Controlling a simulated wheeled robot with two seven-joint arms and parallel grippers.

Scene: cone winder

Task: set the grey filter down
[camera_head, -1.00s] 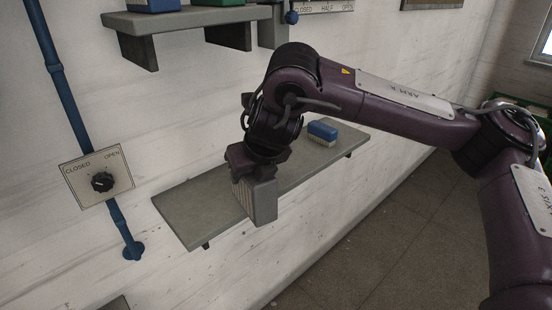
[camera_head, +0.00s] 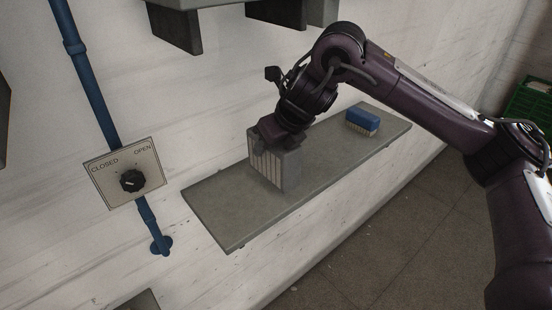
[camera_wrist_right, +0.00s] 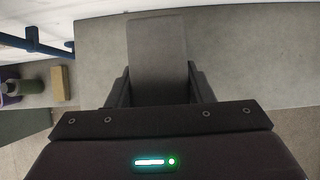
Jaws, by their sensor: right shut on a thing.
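The grey filter (camera_head: 267,168), a block with a pleated pale face, stands upright over the middle of the grey wall shelf (camera_head: 222,212). My right gripper (camera_head: 281,137) is shut on its top from above. The filter's underside is hidden; it looks to be on the shelf or very close above it, and I cannot tell which. In the right wrist view the filter (camera_wrist_right: 157,48) lies between the two dark fingers of my right gripper (camera_wrist_right: 160,88). My left gripper is not in view.
A blue-topped brush-like block (camera_head: 362,118) sits on the shelf to the right. The shelf's left part is bare. A CLOSED/OPEN dial plate (camera_head: 124,172) and a blue pipe (camera_head: 93,88) are on the wall at left. Another shelf (camera_head: 222,12) hangs above.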

